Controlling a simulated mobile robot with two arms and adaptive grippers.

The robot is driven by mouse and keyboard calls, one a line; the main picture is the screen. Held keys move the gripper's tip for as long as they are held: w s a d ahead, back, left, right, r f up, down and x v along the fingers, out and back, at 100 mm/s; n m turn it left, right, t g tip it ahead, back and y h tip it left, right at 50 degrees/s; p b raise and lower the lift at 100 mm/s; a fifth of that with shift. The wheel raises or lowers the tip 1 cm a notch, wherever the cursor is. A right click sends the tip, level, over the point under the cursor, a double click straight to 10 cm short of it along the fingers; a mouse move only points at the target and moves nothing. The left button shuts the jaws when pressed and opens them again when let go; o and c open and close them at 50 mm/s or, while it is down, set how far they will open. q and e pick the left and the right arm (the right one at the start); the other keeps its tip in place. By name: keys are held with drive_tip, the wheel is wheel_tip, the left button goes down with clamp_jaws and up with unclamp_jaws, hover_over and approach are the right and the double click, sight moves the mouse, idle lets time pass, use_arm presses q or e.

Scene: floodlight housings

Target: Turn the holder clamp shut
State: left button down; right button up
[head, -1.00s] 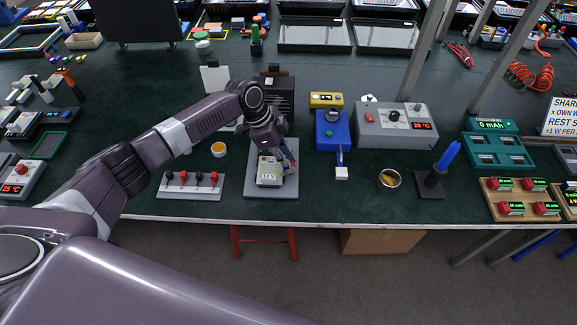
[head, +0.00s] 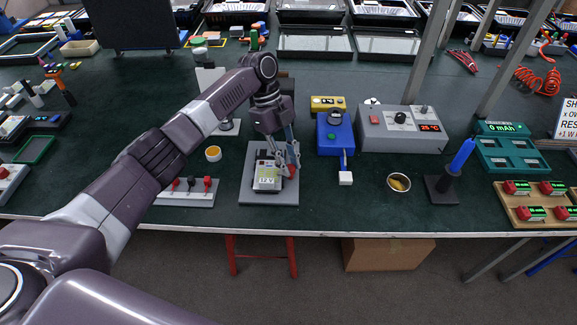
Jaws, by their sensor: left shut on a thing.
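The holder has a grey base plate (head: 256,198) near the table's front edge. A pale box marked 12 V (head: 267,181) sits on it. My left gripper (head: 292,165) reaches down from above at the box's right side. It is shut at the holder clamp, of which only a small reddish part shows by the fingertips. The fingers hide most of the clamp, so its angle cannot be told. My right gripper is not in view.
Right of the holder stand a blue device (head: 335,133) with a white-ended lever, a grey power unit (head: 398,127), and a metal cup (head: 398,183). Left are a strip with red and black plugs (head: 190,194) and a yellow-filled cup (head: 213,154). Bare green table separates these.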

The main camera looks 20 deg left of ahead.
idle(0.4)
use_arm(q)
drive_tip(key=c, duration=1.7)
unclamp_jaws()
drive_tip(key=shift+c, duration=0.2)
drive_tip(key=shift+r, duration=0.1)
drive_tip(key=v, duration=1.1)
drive_tip(key=shift+r, duration=0.4)
drive_tip(key=shift+w+a, duration=0.1)
drive_tip(key=shift+a, duration=0.05)
